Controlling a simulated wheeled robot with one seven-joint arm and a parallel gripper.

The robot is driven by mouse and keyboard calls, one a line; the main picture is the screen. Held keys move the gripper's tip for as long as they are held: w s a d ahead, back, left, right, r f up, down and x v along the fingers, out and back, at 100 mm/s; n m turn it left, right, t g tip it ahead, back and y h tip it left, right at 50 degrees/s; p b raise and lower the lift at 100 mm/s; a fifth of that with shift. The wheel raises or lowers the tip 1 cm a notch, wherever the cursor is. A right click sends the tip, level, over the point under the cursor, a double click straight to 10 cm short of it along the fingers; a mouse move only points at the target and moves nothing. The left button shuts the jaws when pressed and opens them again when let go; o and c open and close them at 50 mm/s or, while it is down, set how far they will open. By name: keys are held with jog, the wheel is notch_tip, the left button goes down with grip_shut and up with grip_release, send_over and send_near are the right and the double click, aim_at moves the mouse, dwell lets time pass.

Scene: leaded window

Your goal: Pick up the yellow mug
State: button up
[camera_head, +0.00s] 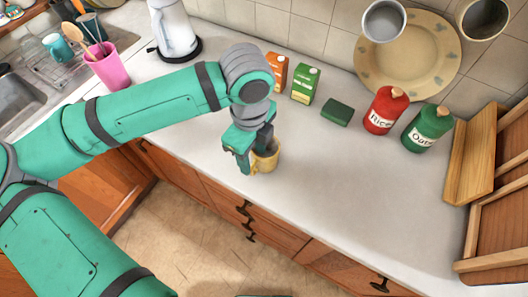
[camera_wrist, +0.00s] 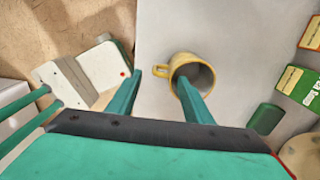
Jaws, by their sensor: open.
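The yellow mug (camera_head: 266,158) stands upright on the light countertop near its front edge. In the wrist view the mug (camera_wrist: 190,62) shows its rim, its grey inside and its handle, which points left in that picture. My gripper (camera_head: 254,158) is open and pointed down at the mug, hiding part of it in the head view. In the wrist view my gripper (camera_wrist: 160,82) has one finger to the left of the mug near the handle, and the other overlaps the mug's opening. I cannot tell whether either finger touches it.
Behind the mug stand an orange carton (camera_head: 277,72), a green carton (camera_head: 305,85) and a dark green block (camera_head: 337,112). A red jar (camera_head: 385,110) and a green jar (camera_head: 428,128) stand to the right. A pink cup (camera_head: 110,70) with spoons is at the left. The counter right of the mug is clear.

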aim_at(252, 164)
jog(key=shift+f, duration=3.7)
jog(key=shift+a, duration=0.1)
grip_shut()
